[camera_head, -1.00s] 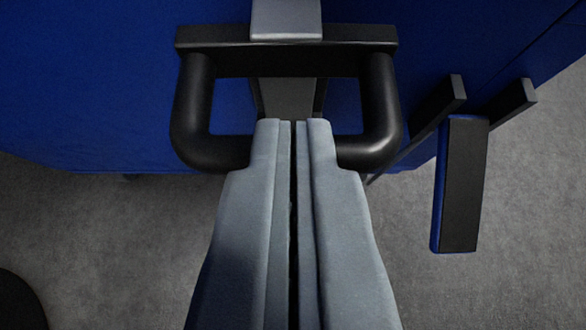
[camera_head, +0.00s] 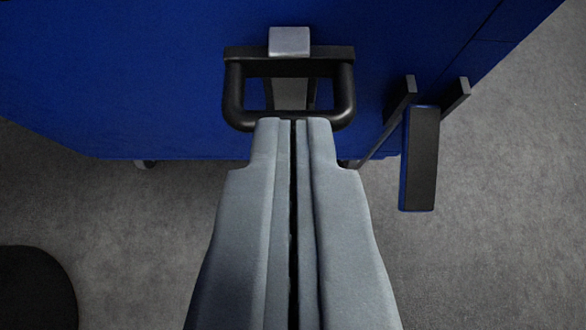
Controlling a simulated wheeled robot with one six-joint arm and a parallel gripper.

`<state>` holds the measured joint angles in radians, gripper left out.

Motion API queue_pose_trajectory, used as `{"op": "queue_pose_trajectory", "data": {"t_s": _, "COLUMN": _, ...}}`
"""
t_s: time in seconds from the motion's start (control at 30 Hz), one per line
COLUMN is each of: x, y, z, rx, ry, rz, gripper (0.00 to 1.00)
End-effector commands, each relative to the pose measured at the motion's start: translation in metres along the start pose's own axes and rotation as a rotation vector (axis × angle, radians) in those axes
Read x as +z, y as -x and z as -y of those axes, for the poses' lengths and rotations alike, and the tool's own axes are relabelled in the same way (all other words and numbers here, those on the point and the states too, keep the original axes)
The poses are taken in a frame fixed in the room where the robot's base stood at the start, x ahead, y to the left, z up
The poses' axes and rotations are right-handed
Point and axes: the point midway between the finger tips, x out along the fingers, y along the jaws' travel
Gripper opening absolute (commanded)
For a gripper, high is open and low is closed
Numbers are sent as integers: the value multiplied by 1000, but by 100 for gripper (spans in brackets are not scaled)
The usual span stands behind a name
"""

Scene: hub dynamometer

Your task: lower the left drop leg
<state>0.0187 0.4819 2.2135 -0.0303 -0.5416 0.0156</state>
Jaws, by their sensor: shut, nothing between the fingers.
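My gripper (camera_head: 293,122) is shut and empty, with its tips at the lower bar of a black loop handle (camera_head: 346,95) in the picture. The tips cover the middle of that bar; I cannot tell whether they touch it. The handle is fixed to a blue body (camera_head: 150,80), with a light grey block (camera_head: 289,41) at its top and a dark upright strip behind its opening. To the right, a dark bar with blue edges (camera_head: 420,155) hangs by two dark brackets (camera_head: 457,93). I cannot tell which part is the left drop leg.
Grey floor (camera_head: 500,240) lies open below and to the right of the blue body. A small dark foot or wheel (camera_head: 146,163) shows under its lower edge. A dark rounded shape (camera_head: 35,290) is at the lower left. A slanted dark strut (camera_head: 382,138) runs beside the hanging bar.

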Motion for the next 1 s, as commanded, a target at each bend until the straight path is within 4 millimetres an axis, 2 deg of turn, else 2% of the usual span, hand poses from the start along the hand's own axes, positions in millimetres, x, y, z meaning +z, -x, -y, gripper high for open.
{"op": "queue_pose_trajectory", "data": {"t_s": 0.2, "x": -1, "y": 32, "z": 0, "rx": 0, "ry": 0, "rz": -1, "gripper": 0}}
{"op": "queue_pose_trajectory", "data": {"t_s": 0.4, "x": 0, "y": 48, "z": 0, "rx": 0, "ry": 0, "rz": 0, "gripper": 0}}
{"op": "queue_pose_trajectory", "data": {"t_s": 1.0, "x": -1, "y": 52, "z": 0, "rx": 0, "ry": 0, "rz": -1, "gripper": 0}}
